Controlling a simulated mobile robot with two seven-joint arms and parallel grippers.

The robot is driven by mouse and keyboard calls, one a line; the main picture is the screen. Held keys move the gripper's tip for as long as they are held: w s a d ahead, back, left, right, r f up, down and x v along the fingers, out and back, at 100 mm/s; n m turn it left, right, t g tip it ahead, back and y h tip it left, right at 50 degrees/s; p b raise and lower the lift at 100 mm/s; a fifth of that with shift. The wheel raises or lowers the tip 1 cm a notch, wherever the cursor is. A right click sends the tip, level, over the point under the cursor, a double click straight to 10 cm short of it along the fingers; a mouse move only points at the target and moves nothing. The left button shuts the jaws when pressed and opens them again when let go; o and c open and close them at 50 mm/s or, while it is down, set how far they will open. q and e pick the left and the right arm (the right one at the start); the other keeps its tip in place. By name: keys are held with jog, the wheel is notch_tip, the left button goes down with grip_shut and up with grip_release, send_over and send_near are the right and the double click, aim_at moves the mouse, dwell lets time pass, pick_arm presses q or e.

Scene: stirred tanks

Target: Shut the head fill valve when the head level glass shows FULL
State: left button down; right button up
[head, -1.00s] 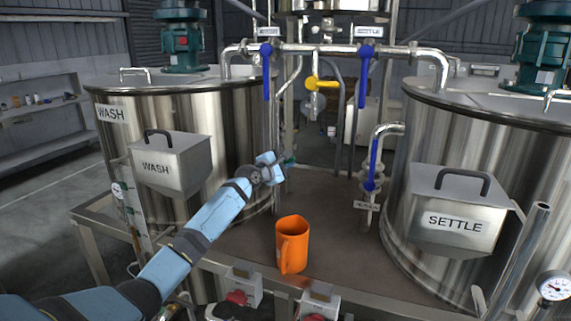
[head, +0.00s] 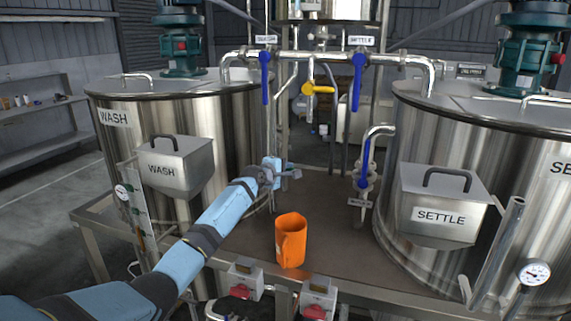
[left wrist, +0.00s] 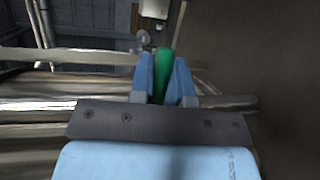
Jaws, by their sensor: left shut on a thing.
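My left gripper (head: 290,173) is between the two big tanks, above the steel bench top. In the left wrist view its blue fingers are shut on a green handle (left wrist: 163,72), which points away from the wrist. The valve body behind the handle is not clear, and I cannot read a label on it. The head tank (head: 335,9) is at the top centre, mostly cut off by the picture's edge. Its level glass cannot be made out. My right gripper is not in view.
The WASH tank (head: 235,125) stands left and the SETTLE tank (head: 430,125) right. Blue levers (head: 265,75) and a yellow lever (head: 318,89) are on the piping above. An orange jug (head: 290,242) stands on the bench in front of my gripper.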

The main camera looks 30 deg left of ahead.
pick_arm(q)
jog(key=shift+f, duration=0.15)
dwell(0.3)
jog(key=c, duration=1.1)
grip_release()
jog(key=shift+s, duration=0.1)
jog(key=s+a+r+b, duration=0.1)
jog(key=s+r, duration=0.1)
jog(key=s, duration=0.9)
jog(key=shift+s+r, duration=0.2)
jog(key=shift+s, duration=0.1)
